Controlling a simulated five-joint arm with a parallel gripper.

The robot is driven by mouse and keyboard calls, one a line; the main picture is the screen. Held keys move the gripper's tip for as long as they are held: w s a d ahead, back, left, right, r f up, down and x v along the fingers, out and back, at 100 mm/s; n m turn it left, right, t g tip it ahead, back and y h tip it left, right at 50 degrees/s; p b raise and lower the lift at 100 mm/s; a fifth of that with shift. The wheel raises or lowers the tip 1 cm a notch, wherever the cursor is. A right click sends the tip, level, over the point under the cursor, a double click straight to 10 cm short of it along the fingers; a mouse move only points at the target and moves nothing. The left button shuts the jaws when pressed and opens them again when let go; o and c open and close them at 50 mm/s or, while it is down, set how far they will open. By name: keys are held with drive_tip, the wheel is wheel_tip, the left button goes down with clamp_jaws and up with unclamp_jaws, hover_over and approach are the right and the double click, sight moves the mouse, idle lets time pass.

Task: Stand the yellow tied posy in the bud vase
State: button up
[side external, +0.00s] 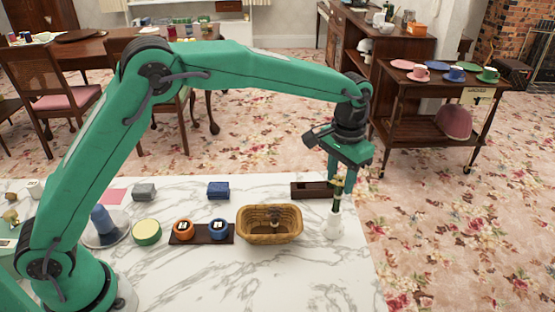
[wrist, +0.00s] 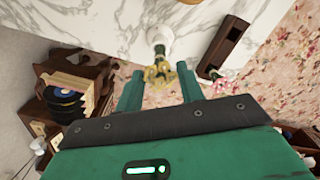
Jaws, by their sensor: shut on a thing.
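My gripper (side external: 343,182) points down at the right end of the marble table, shut on the yellow tied posy (side external: 338,187). In the wrist view the yellow flower head (wrist: 160,73) shows between my two fingers (wrist: 160,80).
A wicker basket (side external: 270,225) stands further left. A pink posy (wrist: 222,78) shows beside the block in the wrist view. The table's right edge is close to the vase.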

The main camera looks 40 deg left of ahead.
sight(335, 210)
drive_tip(key=shift+f, duration=1.95)
drive_tip(key=o, duration=0.9)
drive_tip(key=shift+r, duration=0.15)
drive_tip(key=shift+r, duration=3.75)
